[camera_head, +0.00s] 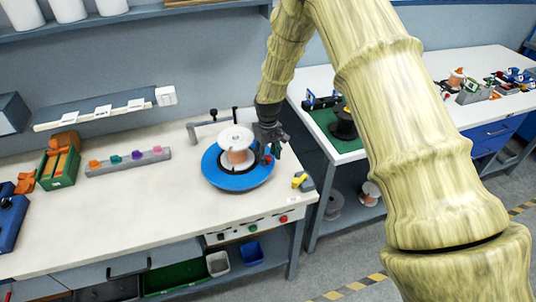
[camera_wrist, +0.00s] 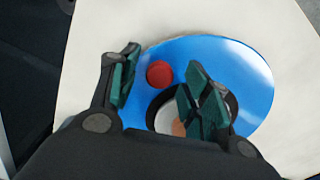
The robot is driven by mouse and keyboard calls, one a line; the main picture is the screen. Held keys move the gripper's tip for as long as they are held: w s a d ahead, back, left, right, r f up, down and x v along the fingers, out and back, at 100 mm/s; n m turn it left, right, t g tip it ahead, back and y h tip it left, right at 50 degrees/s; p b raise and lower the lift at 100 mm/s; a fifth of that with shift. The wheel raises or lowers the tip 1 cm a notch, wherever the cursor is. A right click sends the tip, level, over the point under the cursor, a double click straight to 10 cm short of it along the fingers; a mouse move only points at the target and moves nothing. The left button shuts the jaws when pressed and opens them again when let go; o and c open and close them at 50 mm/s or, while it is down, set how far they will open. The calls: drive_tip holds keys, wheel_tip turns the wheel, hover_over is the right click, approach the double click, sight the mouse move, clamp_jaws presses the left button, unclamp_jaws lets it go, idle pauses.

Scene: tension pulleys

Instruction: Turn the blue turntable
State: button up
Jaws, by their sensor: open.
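The blue turntable (camera_head: 237,181) is a flat round disc on the white workbench, near its right end. A spool with white flanges and copper-coloured wire (camera_head: 238,157) stands on its middle. My gripper (camera_head: 271,149) is over the right rim of the turntable, beside the spool. In the wrist view the blue turntable (camera_wrist: 245,75) lies below my open gripper (camera_wrist: 160,88). A red round knob (camera_wrist: 160,74) on the disc shows between the two green-padded fingers. The spool (camera_wrist: 170,122) is partly hidden behind the right finger. I cannot tell whether any finger touches the knob.
A yellow and grey object (camera_head: 302,181) sits at the bench's right edge. A grey strip with coloured pegs (camera_head: 128,161) and a green bin (camera_head: 58,167) stand to the left. A second bench (camera_head: 425,75) is at the right. The front middle of the workbench (camera_head: 130,215) is clear.

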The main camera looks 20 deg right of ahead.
clamp_jaws()
idle(0.3)
